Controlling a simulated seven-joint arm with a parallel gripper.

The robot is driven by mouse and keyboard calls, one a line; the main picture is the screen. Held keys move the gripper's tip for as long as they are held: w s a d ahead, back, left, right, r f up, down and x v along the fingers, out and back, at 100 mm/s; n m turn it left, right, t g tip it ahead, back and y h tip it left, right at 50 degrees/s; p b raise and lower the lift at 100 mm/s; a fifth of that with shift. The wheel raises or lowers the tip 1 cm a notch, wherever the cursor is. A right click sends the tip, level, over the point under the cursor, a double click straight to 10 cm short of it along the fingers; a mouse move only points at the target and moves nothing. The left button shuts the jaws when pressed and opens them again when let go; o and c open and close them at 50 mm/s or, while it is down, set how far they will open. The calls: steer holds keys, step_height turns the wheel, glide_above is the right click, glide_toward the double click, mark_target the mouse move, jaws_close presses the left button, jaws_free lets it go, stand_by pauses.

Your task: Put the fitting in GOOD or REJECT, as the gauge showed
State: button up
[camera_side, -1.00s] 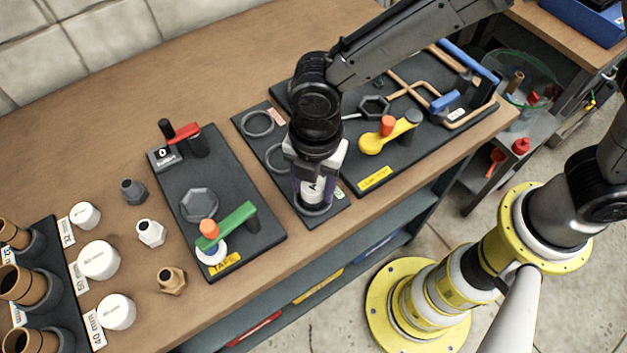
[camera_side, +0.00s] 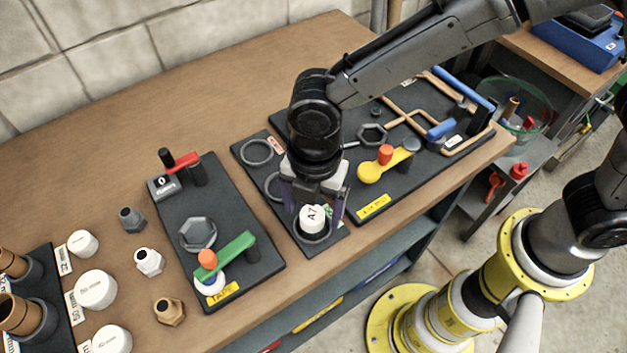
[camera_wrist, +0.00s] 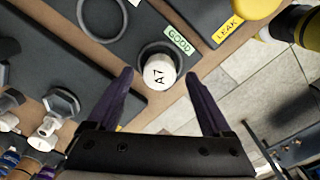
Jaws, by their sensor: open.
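The fitting (camera_side: 312,219), a white piece marked A7, sits upright in the front ring (camera_side: 318,240) of the dark ring plate. In the wrist view, the fitting (camera_wrist: 159,72) is inside the ring next to the green GOOD label (camera_wrist: 179,40). My gripper (camera_side: 314,206) is open above it, with one purple finger on each side. In the wrist view my gripper (camera_wrist: 158,77) has clear gaps between both fingers and the fitting. The other two rings on the plate, the back ring (camera_side: 257,152) and the partly hidden middle ring (camera_side: 272,184), look empty.
Left of the plate is the TAPE board (camera_side: 217,240) with a green lever. Right is a board with a yellow lever (camera_side: 382,165) and copper pipes. White caps (camera_side: 95,290) and hex fittings (camera_side: 149,262) stand at the left. Bare bench lies behind.

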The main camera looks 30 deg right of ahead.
mark_target(314, 215)
step_height(314, 215, up, 10)
steer(key=d+r+m+t, duration=0.1)
steer(key=d+r+m, duration=0.45)
steer(key=d, duration=0.55)
steer(key=s+d+m+t, duration=0.2)
steer(key=s+d+m, duration=0.3)
steer(key=d+m, duration=0.5)
steer(key=s+d+m+t, duration=0.2)
steer(key=s+d+m, duration=0.4)
steer(key=d+m, duration=0.3)
steer(key=shift+s+d+m, duration=0.25)
steer(key=shift+d+m, duration=0.1)
steer(key=shift+d, duration=0.25)
